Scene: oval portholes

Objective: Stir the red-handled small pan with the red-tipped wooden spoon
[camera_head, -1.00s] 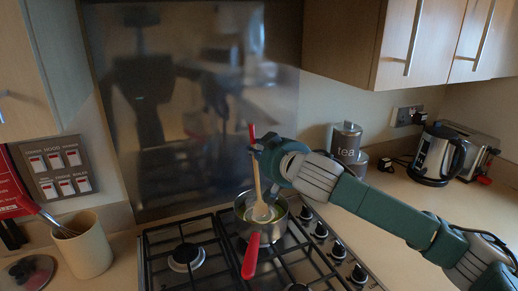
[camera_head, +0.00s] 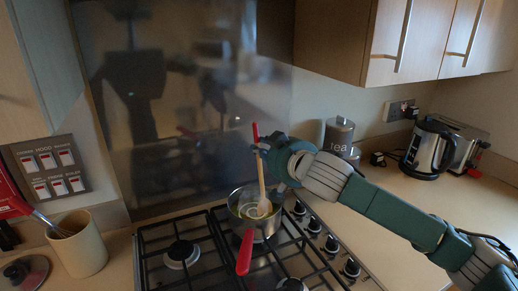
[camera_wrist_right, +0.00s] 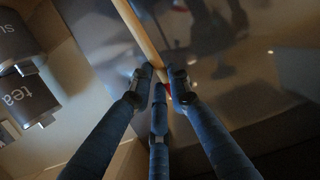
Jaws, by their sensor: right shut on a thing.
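The small pan (camera_head: 262,226) with a red handle (camera_head: 245,252) sits on the hob, its handle pointing toward the front. The wooden spoon (camera_head: 261,180) stands nearly upright with its red tip (camera_head: 255,131) at the top and its bowl down inside the pan, in yellowish contents. My right gripper (camera_head: 263,150) is shut on the spoon near its red end, above the pan. In the right wrist view the fingers (camera_wrist_right: 160,80) close around the wooden shaft (camera_wrist_right: 137,32). My left gripper is not in view.
The gas hob (camera_head: 205,258) has black grates, with knobs (camera_head: 331,244) along its right side. A cream utensil pot (camera_head: 78,247) stands left of it. A tea canister (camera_head: 339,137), kettle (camera_head: 427,150) and toaster (camera_head: 459,146) stand at the right. Cupboards (camera_head: 400,40) overhang the right counter.

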